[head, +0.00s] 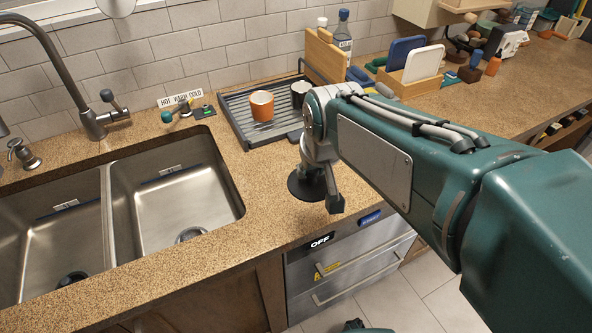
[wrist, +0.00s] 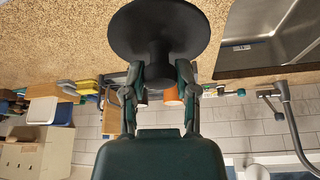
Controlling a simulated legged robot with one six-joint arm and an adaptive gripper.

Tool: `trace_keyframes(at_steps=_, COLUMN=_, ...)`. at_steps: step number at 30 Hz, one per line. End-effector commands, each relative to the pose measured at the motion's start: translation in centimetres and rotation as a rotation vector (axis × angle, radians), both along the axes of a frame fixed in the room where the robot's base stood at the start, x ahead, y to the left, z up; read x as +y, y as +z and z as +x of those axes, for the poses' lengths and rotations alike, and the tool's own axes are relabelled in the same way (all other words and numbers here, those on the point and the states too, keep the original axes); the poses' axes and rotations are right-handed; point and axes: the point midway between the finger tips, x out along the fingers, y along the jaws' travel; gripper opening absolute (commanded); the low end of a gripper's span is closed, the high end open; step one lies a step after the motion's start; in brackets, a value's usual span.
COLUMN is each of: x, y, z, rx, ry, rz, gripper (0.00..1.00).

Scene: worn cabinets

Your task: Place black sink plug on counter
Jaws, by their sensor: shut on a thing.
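My gripper (head: 322,180) is above the speckled tan counter (head: 262,200), right of the sink and near the counter's front edge. It is shut on the black sink plug (head: 301,188), whose wide dark disc shows below the fingers. In the wrist view, both fingers of my gripper (wrist: 159,80) close around the plug's stem, and the plug's round disc (wrist: 160,28) faces the counter. I cannot tell whether the disc touches the counter or hangs just above it.
The double sink (head: 165,205) lies left, with a dark round piece (head: 72,279) in its left basin. A drying rack (head: 245,115) with an orange cup (head: 262,106) stands behind. A dishwasher (head: 350,262) is below the edge. Bare counter lies between sink and gripper.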

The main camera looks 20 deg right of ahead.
Motion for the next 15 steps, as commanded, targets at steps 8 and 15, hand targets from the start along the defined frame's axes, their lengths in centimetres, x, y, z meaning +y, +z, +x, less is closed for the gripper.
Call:
trace_keyframes(at_steps=8, x=-0.3, y=-2.3, z=4.9, rx=0.004, ry=-0.001, rz=0.000, gripper=0.00)
trace_keyframes(at_steps=15, x=-0.5, y=-5.6, z=8.5, rx=0.006, ry=-0.001, rz=0.000, gripper=0.00)
